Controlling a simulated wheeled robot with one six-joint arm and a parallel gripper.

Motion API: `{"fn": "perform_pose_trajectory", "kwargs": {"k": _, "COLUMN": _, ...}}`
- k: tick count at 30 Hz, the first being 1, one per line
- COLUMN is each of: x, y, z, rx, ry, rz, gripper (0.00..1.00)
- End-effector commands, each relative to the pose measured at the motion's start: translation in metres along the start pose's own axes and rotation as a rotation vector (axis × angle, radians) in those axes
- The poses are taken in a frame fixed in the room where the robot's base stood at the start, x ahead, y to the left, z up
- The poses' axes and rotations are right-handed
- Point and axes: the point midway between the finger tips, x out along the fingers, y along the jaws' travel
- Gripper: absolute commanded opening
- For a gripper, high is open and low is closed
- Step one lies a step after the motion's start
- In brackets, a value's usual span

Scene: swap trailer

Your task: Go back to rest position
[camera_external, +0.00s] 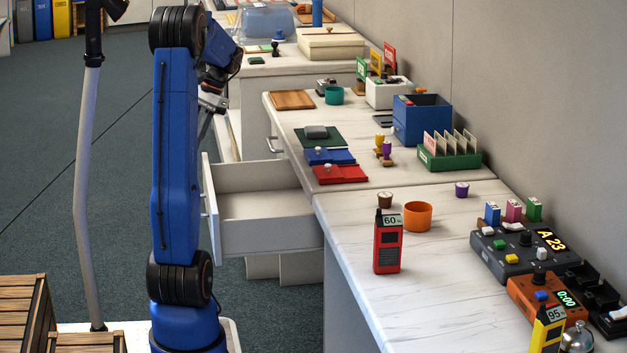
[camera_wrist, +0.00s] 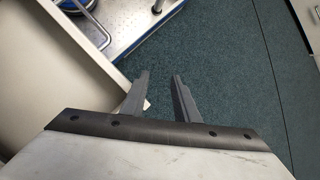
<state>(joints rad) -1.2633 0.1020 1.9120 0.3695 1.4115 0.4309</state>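My blue arm stands upright at the left of the external view, with its upper link bent over toward the counters. My gripper (camera_wrist: 160,92) shows in the wrist view with its two grey fingers apart and nothing between them. It points down over the dark green carpet (camera_wrist: 215,60). A pale drawer or cabinet panel (camera_wrist: 40,70) fills the left of the wrist view.
A red handheld radio (camera_external: 387,250) and an orange cup (camera_external: 417,216) stand on the near counter (camera_external: 362,290). Red and blue folders (camera_external: 340,174) and a blue box (camera_external: 422,122) lie further back. Wooden crates (camera_external: 25,310) stand at the lower left. Open carpet lies left of my arm.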

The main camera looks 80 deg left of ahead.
Motion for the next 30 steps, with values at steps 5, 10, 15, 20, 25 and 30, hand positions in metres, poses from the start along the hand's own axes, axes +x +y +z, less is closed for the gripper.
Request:
{"fn": "perform_pose_trajectory", "kwargs": {"k": 5, "x": -0.081, "y": 0.016, "z": -0.043, "rx": 0.025, "ry": 0.181, "rz": -0.177, "gripper": 0.28}}
{"fn": "perform_pose_trajectory", "kwargs": {"k": 10, "x": -0.134, "y": 0.066, "z": -0.058, "rx": 0.068, "ry": 0.330, "rz": -0.255, "gripper": 0.28}}
{"fn": "perform_pose_trajectory", "kwargs": {"k": 15, "x": -0.156, "y": 0.138, "z": -0.048, "rx": 0.131, "ry": 0.444, "rz": -0.259, "gripper": 0.28}}
{"fn": "perform_pose_trajectory", "kwargs": {"k": 20, "x": -0.157, "y": 0.208, "z": -0.025, "rx": 0.201, "ry": 0.527, "rz": -0.230, "gripper": 0.28}}
{"fn": "perform_pose_trajectory", "kwargs": {"k": 25, "x": -0.148, "y": 0.276, "z": 0.007, "rx": 0.279, "ry": 0.607, "rz": -0.186, "gripper": 0.28}}
{"fn": "perform_pose_trajectory", "kwargs": {"k": 30, "x": -0.131, "y": 0.336, "z": 0.044, "rx": 0.358, "ry": 0.677, "rz": -0.134, "gripper": 0.28}}
